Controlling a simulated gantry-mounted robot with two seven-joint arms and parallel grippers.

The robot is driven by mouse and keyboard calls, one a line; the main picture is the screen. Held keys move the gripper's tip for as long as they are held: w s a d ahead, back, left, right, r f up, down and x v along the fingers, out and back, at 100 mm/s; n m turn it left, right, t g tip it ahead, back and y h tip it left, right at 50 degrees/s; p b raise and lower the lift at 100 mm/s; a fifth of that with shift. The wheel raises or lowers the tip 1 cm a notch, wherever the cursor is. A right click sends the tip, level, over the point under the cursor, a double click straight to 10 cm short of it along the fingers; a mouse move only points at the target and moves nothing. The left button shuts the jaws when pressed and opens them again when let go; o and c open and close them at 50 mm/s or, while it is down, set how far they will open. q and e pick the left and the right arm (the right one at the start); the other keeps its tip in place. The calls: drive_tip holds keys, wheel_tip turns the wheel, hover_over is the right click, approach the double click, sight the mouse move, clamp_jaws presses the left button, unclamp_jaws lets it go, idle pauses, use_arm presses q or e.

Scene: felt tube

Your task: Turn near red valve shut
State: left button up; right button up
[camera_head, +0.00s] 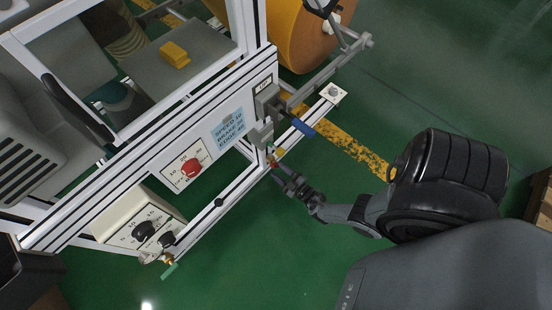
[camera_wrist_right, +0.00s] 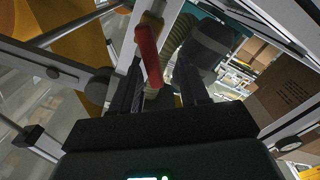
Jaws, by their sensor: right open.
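The red valve handle (camera_wrist_right: 148,58) shows in the right wrist view as a short red lever on a brass-coloured fitting. It lies between the fingers of my right gripper (camera_wrist_right: 162,80), closer to the left finger in that picture. The gripper is open, and I cannot tell whether a finger touches the handle. In the head view my right gripper (camera_head: 275,168) reaches from the right to the small brass fitting (camera_head: 279,152) on the white frame. There the red handle is mostly hidden by the fingers. My left gripper is not in view.
A blue-handled lever (camera_head: 302,127) is just above the gripper. A green-handled valve (camera_head: 170,271) is at lower left. An orange roll (camera_head: 300,40) is behind. Green floor is open at right.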

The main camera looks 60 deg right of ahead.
drive_tip(key=shift+w+d, duration=0.75)
drive_tip(key=shift+w, duration=0.25)
drive_tip(key=shift+a, duration=0.1)
drive_tip(key=shift+c, duration=1)
drive_tip(key=shift+s+d, duration=0.15)
drive_tip(key=shift+d, duration=0.05)
clamp_jaws()
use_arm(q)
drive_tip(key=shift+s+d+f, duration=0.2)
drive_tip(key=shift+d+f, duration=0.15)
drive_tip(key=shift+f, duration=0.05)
